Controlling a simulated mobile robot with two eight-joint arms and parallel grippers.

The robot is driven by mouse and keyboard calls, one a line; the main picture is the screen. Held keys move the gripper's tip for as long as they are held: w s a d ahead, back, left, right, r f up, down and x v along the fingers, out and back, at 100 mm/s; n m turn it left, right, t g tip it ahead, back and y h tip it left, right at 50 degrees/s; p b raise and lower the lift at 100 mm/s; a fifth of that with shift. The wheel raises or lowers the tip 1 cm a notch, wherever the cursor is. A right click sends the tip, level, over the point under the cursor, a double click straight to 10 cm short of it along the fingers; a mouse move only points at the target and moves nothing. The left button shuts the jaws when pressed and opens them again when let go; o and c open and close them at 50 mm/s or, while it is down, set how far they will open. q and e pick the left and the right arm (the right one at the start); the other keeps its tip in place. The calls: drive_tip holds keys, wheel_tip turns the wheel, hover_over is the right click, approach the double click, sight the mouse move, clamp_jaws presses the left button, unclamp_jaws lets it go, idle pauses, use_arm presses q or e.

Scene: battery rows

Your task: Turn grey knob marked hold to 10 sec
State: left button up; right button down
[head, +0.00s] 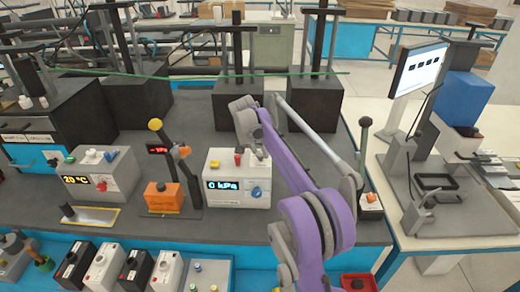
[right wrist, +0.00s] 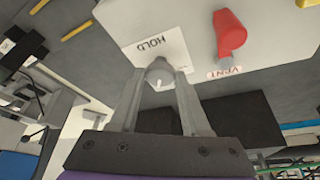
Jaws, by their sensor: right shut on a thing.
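The white box (head: 224,166) with a blue "0 kPa" display (head: 222,185) stands mid-bench. In the right wrist view, the white plate marked HOLD (right wrist: 150,44) is on the box's top (right wrist: 185,14). The small grey knob (right wrist: 160,68) sits on that plate, between the fingertips of my right gripper (right wrist: 160,76). The gripper is shut on the knob; the fingers hide part of it and its scale, so I cannot read its setting. In the head view my right gripper (head: 252,152) reaches the box top from the right and hides the knob. My left gripper is not in view.
A red VENT handle (right wrist: 230,33) stands close beside the HOLD plate. A blue knob (head: 257,192) is on the box front.

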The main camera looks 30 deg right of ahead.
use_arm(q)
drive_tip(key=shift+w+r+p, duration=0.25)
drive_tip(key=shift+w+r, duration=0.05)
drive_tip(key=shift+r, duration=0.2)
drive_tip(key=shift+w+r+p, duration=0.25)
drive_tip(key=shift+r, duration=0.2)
use_arm(e)
drive_tip(key=shift+w+m+g, duration=0.1)
drive_tip(key=shift+m+g, duration=0.5)
drive_tip(key=shift+m, duration=0.9)
drive_tip(key=shift+c, duration=1.9)
unclamp_jaws()
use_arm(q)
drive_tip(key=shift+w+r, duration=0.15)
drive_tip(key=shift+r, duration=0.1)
use_arm(e)
drive_tip(key=w+v, duration=0.1)
drive_tip(key=v, duration=0.9)
drive_tip(key=shift+s+a+r, duration=0.3)
drive_tip(key=shift+s+a, duration=0.05)
drive_tip(key=shift+s, duration=0.15)
